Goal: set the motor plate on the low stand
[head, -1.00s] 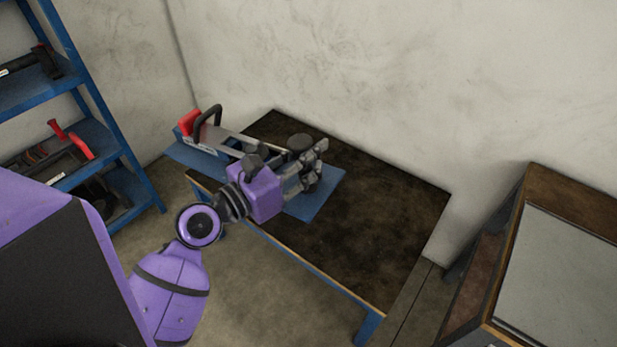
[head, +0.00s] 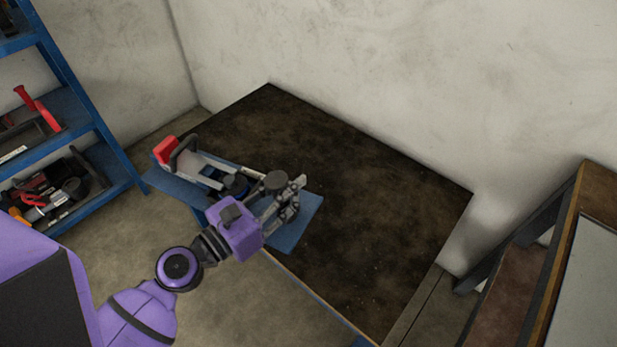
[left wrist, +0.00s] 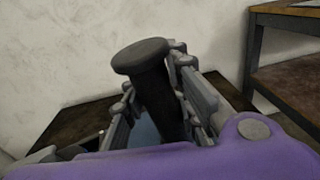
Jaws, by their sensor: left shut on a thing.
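My left gripper (head: 284,205) is shut on the dark stem of a round-topped knob (head: 275,180). The left wrist view shows the knob (left wrist: 142,58) standing upright between the fingers. The knob appears to belong to a blue plate (head: 306,224), which I take for the motor plate. It carries a grey bar, a black loop handle (head: 182,153) and a red block (head: 165,149). The plate reaches past the left edge of a low dark-topped table (head: 370,205), perhaps the low stand. Whether they touch is unclear. My right gripper is not in view.
The tabletop to the right of the plate is bare. A blue shelf rack (head: 85,120) with tools stands at the left. A wood-edged bench (head: 590,270) stands at the right. A pale wall (head: 400,80) closes off the back.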

